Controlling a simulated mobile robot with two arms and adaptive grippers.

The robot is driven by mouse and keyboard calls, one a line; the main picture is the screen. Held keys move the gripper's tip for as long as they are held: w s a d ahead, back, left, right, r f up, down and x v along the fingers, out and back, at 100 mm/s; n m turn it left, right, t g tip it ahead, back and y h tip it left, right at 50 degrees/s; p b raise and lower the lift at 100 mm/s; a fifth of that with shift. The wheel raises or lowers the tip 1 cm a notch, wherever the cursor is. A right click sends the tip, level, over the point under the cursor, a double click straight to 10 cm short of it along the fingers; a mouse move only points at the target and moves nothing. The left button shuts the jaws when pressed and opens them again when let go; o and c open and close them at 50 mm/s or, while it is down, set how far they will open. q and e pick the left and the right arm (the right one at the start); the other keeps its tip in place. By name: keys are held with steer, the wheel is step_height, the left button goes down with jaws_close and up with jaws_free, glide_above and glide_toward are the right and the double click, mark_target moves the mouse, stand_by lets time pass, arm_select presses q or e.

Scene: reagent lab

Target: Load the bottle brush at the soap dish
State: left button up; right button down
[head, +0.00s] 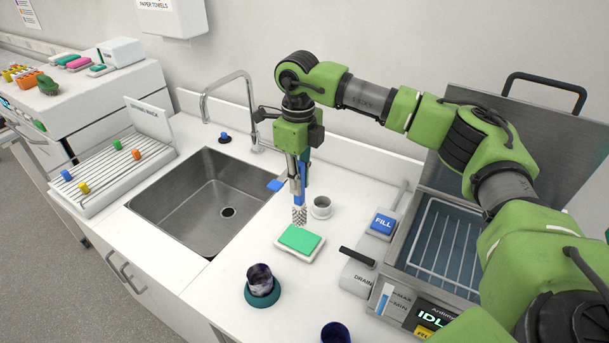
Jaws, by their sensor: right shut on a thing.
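My right gripper (298,160) is shut on the bottle brush (299,213), held upright with its pale bristles pointing down. The bristle end is just above or at the back edge of the soap dish (284,247); I cannot tell whether they touch. The soap dish is a white tray holding a green block (299,238), and it sits on the counter right of the sink. My left gripper is not in the head view.
A stained dark vessel in a teal holder (262,296) stands in front of the dish. A small grey cup (321,207) is close behind right. The sink (200,200) and tap (250,110) are left. An open bath with a wire rack (440,245) is right.

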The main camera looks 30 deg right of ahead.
mark_target(299, 201)
steer(key=shift+w+f+b, duration=0.1)
steer(key=shift+f+b, duration=0.25)
steer(key=shift+f, duration=0.4)
step_height(299, 201, down, 3)
steer(key=shift+f+b, duration=0.2)
steer(key=shift+b, duration=0.8)
steer(key=shift+f, duration=0.55)
arm_select(q)
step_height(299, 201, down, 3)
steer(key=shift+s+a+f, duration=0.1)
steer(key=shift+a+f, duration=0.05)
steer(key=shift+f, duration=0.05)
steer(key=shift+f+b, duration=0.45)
steer(key=shift+b, duration=0.25)
arm_select(e)
steer(key=shift+f, duration=0.55)
steer(key=shift+r, duration=0.1)
